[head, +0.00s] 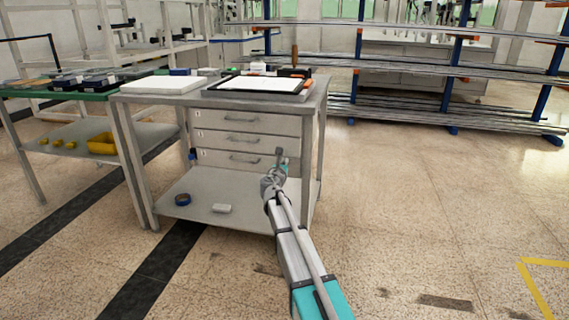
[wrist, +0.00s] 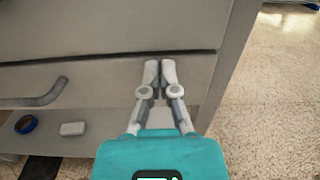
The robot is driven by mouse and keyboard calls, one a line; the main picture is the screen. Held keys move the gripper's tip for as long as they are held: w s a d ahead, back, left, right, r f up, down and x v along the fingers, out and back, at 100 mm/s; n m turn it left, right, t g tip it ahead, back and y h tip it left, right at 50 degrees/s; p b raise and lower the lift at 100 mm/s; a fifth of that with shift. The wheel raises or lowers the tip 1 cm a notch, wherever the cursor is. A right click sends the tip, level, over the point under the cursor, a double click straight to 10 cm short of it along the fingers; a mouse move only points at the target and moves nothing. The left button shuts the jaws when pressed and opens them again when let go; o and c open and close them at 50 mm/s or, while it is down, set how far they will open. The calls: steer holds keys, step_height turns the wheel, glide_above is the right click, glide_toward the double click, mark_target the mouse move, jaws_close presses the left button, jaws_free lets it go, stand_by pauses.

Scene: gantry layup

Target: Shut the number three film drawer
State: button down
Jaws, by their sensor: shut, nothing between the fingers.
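The film drawer unit (head: 245,122) under the grey bench has three stacked light grey drawer fronts with bar handles. The lowest front, the number three drawer (head: 222,159), looks about flush with the ones above; a small gap cannot be ruled out. Its label is too small to read surely. In the wrist view the lowest drawer front (wrist: 110,75) shows a curved handle (wrist: 42,95) at left. My gripper (wrist: 160,65) is shut and empty, its fingertips at the right part of that front, right of the handle. Whether they touch it I cannot tell. My gripper also shows in the head view (head: 279,153).
The bench's lower shelf (head: 250,208) holds a blue tape roll (head: 183,199) and a white block (head: 222,208). A bench leg (wrist: 232,60) stands close right of my fingers. A green-topped table (head: 60,92) is at left. The floor (head: 420,220) at right is clear.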

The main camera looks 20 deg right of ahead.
steer(key=v, duration=1.3)
steer(key=shift+s, duration=0.15)
steer(key=s+d+f+m+g+p, duration=0.2)
steer(key=s+d+m+g+p, duration=0.15)
steer(key=s+m, duration=0.45)
steer(key=s+d+f+m+g+p, duration=0.25)
steer(key=s+m+g, duration=0.25)
steer(key=m, duration=0.4)
steer(key=s+a+m+g+y+p, duration=0.45)
steer(key=s+m, duration=0.25)
steer(key=s, duration=0.2)
steer(key=s+a+m+g+y+p, duration=0.35)
steer(key=s+a+m, duration=0.2)
steer(key=s, duration=0.35)
step_height(320, 180, up, 38)
steer(key=p, duration=3.7)
steer(key=shift+d+f+m+t+y+p, duration=0.15)
steer(key=shift+d+m+t+y+p, duration=0.05)
steer(key=shift+m+t+y+p, duration=0.2)
steer(key=shift+s+f, duration=0.1)
steer(key=shift+s, duration=0.05)
